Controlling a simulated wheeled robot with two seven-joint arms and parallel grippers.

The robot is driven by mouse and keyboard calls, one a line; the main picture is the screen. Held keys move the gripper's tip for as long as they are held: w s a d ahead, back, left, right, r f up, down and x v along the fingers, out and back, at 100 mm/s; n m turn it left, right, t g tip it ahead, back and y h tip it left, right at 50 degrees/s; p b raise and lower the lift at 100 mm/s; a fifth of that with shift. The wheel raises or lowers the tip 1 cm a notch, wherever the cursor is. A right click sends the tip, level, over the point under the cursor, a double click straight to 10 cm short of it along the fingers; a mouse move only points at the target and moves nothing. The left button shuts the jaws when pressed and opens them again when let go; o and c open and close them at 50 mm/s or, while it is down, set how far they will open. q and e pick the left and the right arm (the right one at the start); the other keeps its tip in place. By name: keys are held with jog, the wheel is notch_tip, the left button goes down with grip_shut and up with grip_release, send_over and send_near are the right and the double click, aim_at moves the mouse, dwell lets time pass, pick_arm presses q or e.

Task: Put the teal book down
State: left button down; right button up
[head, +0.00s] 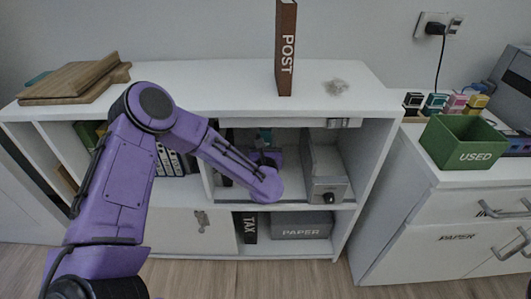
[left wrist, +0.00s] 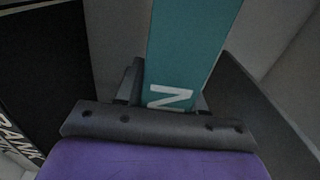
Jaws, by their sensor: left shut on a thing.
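The teal book (left wrist: 195,45) stands between the fingers of my left gripper (left wrist: 178,92) in the left wrist view, with a white letter near the gripper. In the head view, my left arm reaches into the middle compartment of the white shelf desk (head: 215,112). There my left gripper (head: 265,157) is shut on the book, and only a small teal part (head: 265,136) shows below the desk top. The book's lower end and whether it touches the compartment floor are hidden. My right gripper is not in view.
A black binder (left wrist: 45,70) is left of the book in the left wrist view. A grey box (head: 325,170) stands on the compartment's right side. The brown POST book (head: 286,50) stands on top, with wooden boards (head: 75,80) at left. A green USED bin (head: 462,142) is at right.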

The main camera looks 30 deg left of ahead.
pick_arm(q)
notch_tip(320, 180, down, 4)
jog(key=shift+w+a+f+b, duration=0.1)
jog(key=shift+w+b, duration=0.05)
jog(key=shift+b, duration=0.55)
jog(key=shift+f, duration=0.1)
jog(key=c, duration=0.7)
grip_release()
